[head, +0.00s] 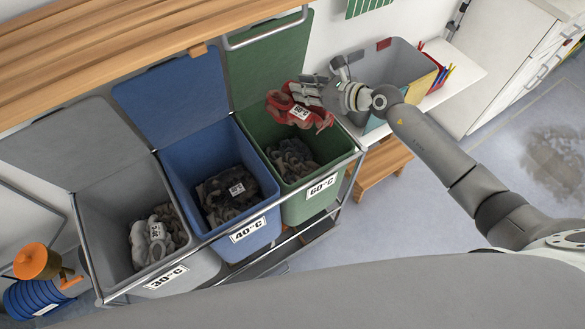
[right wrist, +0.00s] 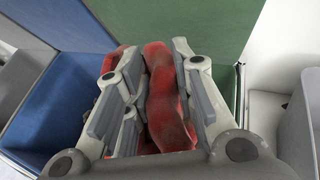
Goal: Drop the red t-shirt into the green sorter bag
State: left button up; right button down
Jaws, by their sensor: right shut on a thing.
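The red t-shirt (head: 297,113) is crumpled and bears a white label. It hangs from my right gripper (head: 312,90), above the open green sorter bag (head: 331,146) labelled 60°C. In the right wrist view, the red cloth (right wrist: 166,100) is pinched between the fingers of my right gripper (right wrist: 150,105), with the green bag's raised lid (right wrist: 205,25) behind. Dark clothes (head: 291,160) lie inside the green bag below the shirt. My left gripper is not in either view.
A blue bag (head: 186,158) labelled 40°C and a grey bag (head: 101,213) labelled 30°C stand to the left, both holding laundry. A grey bin (head: 399,62) stands on a white shelf to the right. A wooden shelf (head: 110,40) runs along the upper left.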

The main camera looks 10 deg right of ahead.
notch_tip(320, 180, down, 4)
jog(key=b, duration=0.3)
jog(key=c, duration=1.1)
grip_release()
jog(key=v, duration=1.2)
jog(key=shift+w, duration=0.1)
